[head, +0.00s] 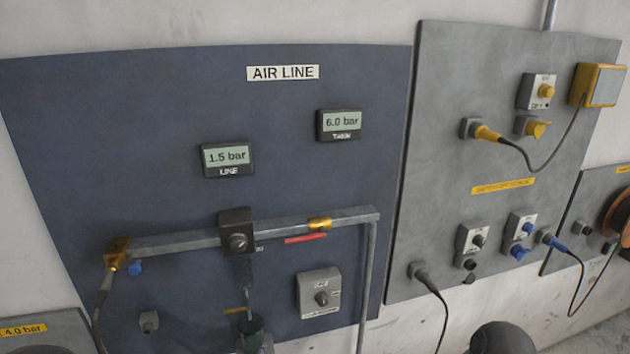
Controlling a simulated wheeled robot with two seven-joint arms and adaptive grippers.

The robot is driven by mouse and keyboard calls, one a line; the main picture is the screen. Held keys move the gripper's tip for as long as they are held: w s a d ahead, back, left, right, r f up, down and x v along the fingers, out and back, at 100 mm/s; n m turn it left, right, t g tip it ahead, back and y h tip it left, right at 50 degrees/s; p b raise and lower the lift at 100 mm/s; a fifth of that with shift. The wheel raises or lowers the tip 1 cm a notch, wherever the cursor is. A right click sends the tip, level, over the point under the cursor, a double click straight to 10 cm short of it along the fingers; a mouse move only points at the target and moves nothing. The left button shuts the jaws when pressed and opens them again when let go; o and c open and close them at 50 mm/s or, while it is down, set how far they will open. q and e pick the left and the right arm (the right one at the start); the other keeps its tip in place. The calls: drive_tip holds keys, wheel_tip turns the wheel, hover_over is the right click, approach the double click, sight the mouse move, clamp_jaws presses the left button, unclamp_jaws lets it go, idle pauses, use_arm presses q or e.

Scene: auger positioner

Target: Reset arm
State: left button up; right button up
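Neither of my grippers can be made out in the head view. A blue-grey AIR LINE panel (120,160) fills the left and middle of the view. It carries a LINE display (228,158) reading 1.5 bar and a second display (339,124) reading 6.0 bar. A grey pipe (185,242) crosses the panel, with a dark knobbed block (237,231), a brass fitting (319,224) and a red lever (305,239) lying along it. A grey box with a knob (319,294) sits below.
A grey panel (440,150) at the right holds sockets and switches, with a yellow plug (486,133) and a blue plug (548,238) on cables. A dark cable (436,292) hangs below it. A dark rounded shape (502,339) shows at the bottom edge.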

use_arm(q)
drive_tip(key=s+f+m+g+h+b, duration=0.1)
drive_tip(key=s+f+m+g+b, duration=0.2)
drive_tip(key=f, duration=1.2)
drive_tip(key=s+d+f+g+h+b, duration=0.1)
drive_tip(key=s+f+g, duration=0.3)
drive_tip(key=s+f, duration=0.5)
drive_tip(key=s+d+f+m+g+h+b, duration=0.1)
drive_tip(key=s+f+g+b, duration=0.3)
drive_tip(key=s+f, duration=0.5)
wheel_tip(320, 180, down, 4)
drive_tip(key=shift+s+d+f+g+h+b, duration=0.1)
drive_tip(key=shift+s+d+g+h+b, duration=0.2)
drive_tip(key=shift+s+h, duration=0.1)
